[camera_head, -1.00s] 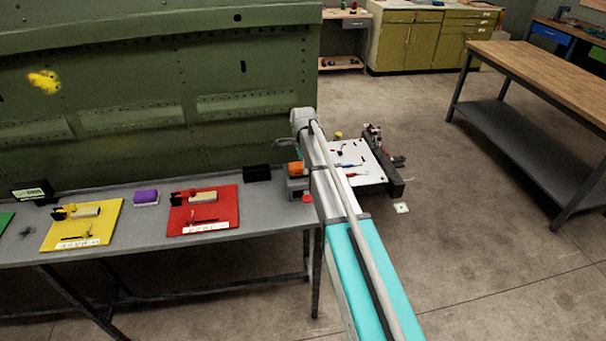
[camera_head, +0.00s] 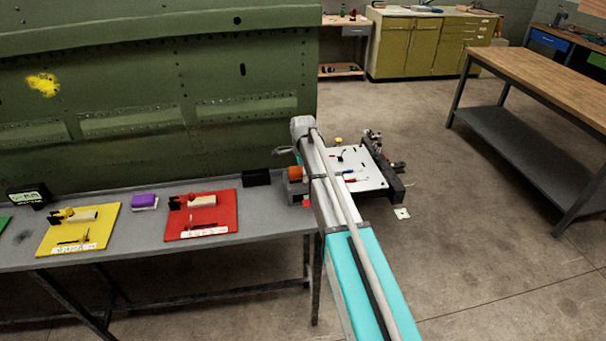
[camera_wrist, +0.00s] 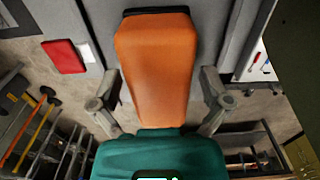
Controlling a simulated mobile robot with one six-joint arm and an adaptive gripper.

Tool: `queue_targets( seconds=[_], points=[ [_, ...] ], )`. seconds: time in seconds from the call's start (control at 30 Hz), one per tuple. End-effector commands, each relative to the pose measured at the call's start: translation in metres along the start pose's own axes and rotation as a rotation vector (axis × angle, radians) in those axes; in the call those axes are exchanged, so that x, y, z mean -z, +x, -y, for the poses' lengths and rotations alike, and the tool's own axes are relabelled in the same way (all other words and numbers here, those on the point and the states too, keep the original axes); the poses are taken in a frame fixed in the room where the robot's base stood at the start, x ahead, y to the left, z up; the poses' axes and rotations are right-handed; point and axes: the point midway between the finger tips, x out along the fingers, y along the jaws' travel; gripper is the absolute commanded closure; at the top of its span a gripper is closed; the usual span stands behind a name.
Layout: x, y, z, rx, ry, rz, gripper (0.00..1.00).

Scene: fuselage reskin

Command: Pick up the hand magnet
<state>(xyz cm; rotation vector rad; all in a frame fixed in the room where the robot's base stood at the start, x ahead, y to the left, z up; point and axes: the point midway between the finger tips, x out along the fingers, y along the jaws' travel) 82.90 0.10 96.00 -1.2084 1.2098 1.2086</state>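An orange block-shaped thing, which looks like the hand magnet (camera_head: 296,173), is at the right end of the grey bench, beside a grey block. My arm partly covers this area in the head view. In the wrist view the orange thing (camera_wrist: 155,65) is large, with a dark far end, and lies between the two fingers of my gripper (camera_wrist: 160,98). The fingers are spread, with gaps visible on both sides of it. A teal part fills the bottom of the wrist view and meets the orange thing's near end. In the head view my gripper (camera_head: 284,151) is mostly hidden.
The bench (camera_head: 130,255) holds a yellow board (camera_head: 98,213), a purple block (camera_head: 145,202), a red board (camera_head: 215,228) and a black box (camera_head: 256,178). A green riveted panel (camera_head: 150,80) stands behind. A white-topped cart (camera_head: 345,158) is right of my arm.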

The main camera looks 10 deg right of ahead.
Motion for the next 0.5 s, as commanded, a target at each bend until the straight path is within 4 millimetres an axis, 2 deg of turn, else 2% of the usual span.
queue_targets(
  seconds=[0.03,0.07,0.43,0.5],
  points=[
    [-0.0001,0.0000,0.0000,0.000,0.000,0.000,0.20],
    [-0.0001,0.0000,0.0000,0.000,0.000,0.000,0.26],
    [-0.0003,0.0000,0.0000,0.000,0.000,0.000,0.95],
    [-0.0003,0.0000,0.0000,0.000,0.000,0.000,0.96]
  ],
)
